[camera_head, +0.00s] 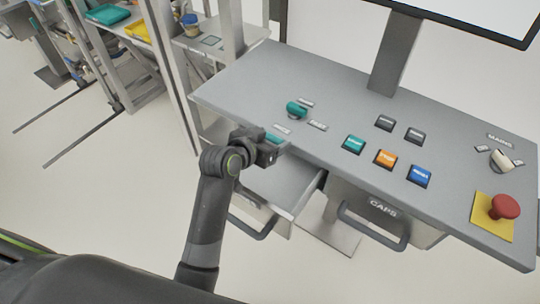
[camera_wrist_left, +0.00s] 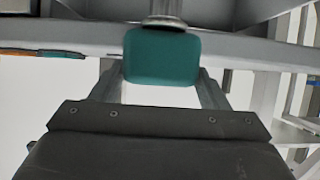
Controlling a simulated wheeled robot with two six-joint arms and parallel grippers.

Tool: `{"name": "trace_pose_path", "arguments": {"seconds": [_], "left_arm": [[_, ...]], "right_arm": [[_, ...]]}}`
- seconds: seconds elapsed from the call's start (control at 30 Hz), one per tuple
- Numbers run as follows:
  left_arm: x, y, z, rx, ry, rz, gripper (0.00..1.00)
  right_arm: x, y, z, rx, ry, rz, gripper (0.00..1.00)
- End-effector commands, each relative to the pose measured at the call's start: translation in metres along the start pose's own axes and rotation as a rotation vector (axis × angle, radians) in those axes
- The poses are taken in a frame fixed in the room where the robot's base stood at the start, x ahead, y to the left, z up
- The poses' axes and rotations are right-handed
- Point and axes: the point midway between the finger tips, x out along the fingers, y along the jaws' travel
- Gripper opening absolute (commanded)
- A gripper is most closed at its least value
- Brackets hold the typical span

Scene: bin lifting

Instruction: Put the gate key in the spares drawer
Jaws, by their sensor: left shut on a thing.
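The gate key (camera_wrist_left: 162,57) has a teal block head and a metal shaft, seen close up in the left wrist view. My left gripper (camera_wrist_left: 160,88) is shut on the teal head. In the head view my left gripper (camera_head: 270,152) is at the desk's front edge, above the open left drawer, with a bit of the teal key (camera_head: 275,138) showing past it. The drawer (camera_head: 291,188) is pulled out, and my arm hides part of it. Its label is too hidden to read. My right gripper is not in view.
The grey desk (camera_head: 240,90) carries a teal knob (camera_head: 297,109), several coloured buttons, a MAINS switch (camera_head: 502,160) and a red stop button (camera_head: 504,207). A drawer labelled CAPS (camera_head: 383,207) is to the right. A side stand (camera_head: 215,45) is at the left.

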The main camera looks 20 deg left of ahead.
Motion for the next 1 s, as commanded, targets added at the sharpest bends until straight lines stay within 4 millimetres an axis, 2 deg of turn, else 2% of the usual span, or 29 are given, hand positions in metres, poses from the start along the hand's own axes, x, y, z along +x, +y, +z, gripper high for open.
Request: {"name": "trace_pose_path", "arguments": {"seconds": [0.1,0.27,0.53,0.97,1.0], "left_arm": [[0.010,0.000,0.019,0.000,-0.001,0.000,0.25],[0.016,0.000,0.030,0.001,0.002,0.000,0.25],[0.031,-0.001,0.061,0.000,0.000,0.000,0.25],[0.035,-0.001,0.068,0.001,0.003,-0.001,0.25],[0.035,-0.001,0.067,0.001,0.001,0.000,0.74]], "right_arm": [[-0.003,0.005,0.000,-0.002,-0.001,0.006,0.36],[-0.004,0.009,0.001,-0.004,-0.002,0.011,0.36],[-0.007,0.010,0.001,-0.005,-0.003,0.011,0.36],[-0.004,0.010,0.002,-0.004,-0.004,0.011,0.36],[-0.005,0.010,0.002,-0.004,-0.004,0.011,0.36]]}}
